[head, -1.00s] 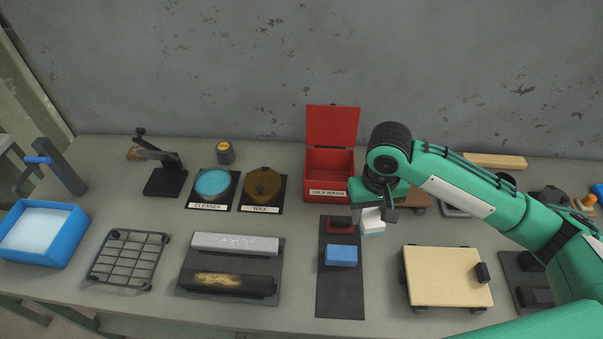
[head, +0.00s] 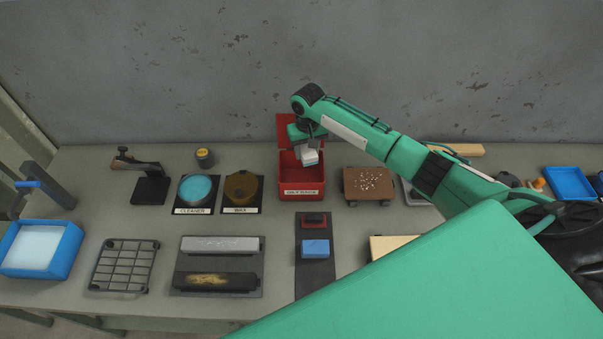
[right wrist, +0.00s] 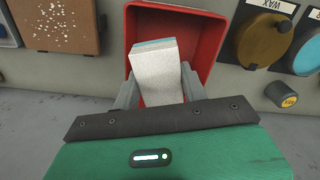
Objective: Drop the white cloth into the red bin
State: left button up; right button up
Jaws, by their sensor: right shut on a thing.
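The red bin (head: 301,190) stands open at the back middle of the bench, with its lid raised behind it and a label on its front. The white cloth (head: 309,157), a folded pad with a blue layer, is held over the bin's opening. My right gripper (head: 306,150) is shut on it. In the right wrist view the cloth (right wrist: 160,72) sits between the two fingers (right wrist: 158,92), with the red bin (right wrist: 205,45) around and beneath it. My left gripper is not in view.
A brown block with pale specks (head: 369,184) stands right of the bin. The wax dish (head: 240,188) and cleaner dish (head: 197,190) are to its left. A dark mat (head: 314,275) with a blue block (head: 315,248) lies in front. My right arm covers the right side.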

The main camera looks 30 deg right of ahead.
notch_tip(320, 180, down, 6)
jog(key=b, duration=0.5)
jog(key=o, duration=1)
jog(key=shift+o, duration=0.2)
jog(key=shift+r, duration=0.1)
notch_tip(320, 180, up, 13)
jog(key=b, duration=0.4)
jog(key=shift+r, duration=0.35)
jog(key=shift+f, duration=0.1)
